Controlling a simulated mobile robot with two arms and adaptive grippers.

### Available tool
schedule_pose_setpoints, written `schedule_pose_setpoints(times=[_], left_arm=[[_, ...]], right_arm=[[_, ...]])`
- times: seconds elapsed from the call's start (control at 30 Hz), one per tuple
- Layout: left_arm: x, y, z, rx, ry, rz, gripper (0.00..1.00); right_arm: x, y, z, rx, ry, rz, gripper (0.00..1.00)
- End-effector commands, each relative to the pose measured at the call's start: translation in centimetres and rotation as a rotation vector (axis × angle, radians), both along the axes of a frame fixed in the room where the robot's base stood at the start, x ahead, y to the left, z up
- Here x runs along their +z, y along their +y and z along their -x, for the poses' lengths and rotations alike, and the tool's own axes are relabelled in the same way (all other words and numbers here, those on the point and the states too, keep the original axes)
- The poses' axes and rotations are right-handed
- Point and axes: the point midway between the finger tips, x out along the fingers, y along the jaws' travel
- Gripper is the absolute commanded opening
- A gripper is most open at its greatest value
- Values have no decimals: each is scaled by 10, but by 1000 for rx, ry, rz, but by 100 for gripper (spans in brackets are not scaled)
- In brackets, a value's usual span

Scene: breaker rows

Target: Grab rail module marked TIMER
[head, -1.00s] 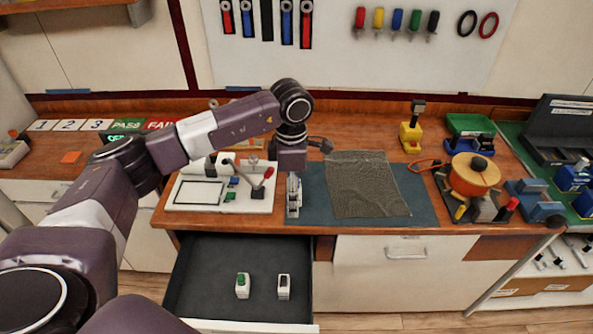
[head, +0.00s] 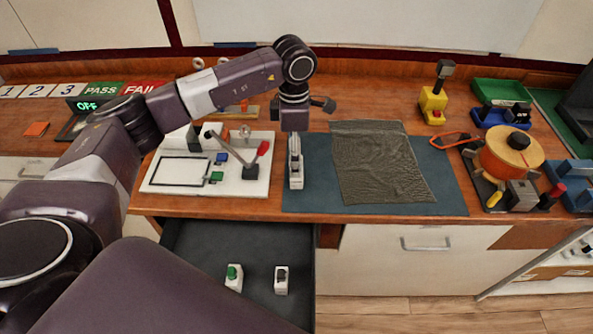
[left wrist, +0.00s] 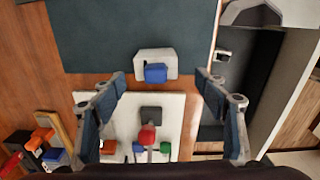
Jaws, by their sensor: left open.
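My left gripper (head: 295,163) points down over the left edge of the blue mat (head: 455,195). In the left wrist view its two fingers (left wrist: 160,77) are wide apart with nothing gripped. A white module with a blue top (left wrist: 155,65) stands at the mat's edge, below and roughly between the fingers. In the head view the gripper largely hides it. Two more white modules stand in the open drawer, one with a green top (head: 234,277) and one with a black top (head: 281,280). No TIMER marking is readable. My right gripper is not in view.
A white board with a red-tipped lever (head: 250,188) lies close left of the gripper. The open drawer (head: 200,243) juts out below the worktop. A dark mesh cloth (head: 380,165) covers part of the mat. An orange spool (head: 511,155) stands at the right.

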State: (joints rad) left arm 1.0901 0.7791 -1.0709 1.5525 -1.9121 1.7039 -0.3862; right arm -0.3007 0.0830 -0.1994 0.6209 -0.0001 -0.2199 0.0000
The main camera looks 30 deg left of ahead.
Motion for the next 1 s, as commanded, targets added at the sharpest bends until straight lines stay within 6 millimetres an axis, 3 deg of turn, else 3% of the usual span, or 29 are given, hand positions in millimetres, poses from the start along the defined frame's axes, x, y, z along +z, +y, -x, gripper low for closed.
schedule_pose_setpoints(times=[0.6, 0.87, 1.0], left_arm=[[-70, -2, -6, 1, 4, 0, 67], [-76, -2, -7, 0, 0, -1, 67], [-76, -2, -7, 0, 0, -1, 55]], right_arm=[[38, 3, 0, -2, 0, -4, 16], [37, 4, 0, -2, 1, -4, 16], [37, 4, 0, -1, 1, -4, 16]])
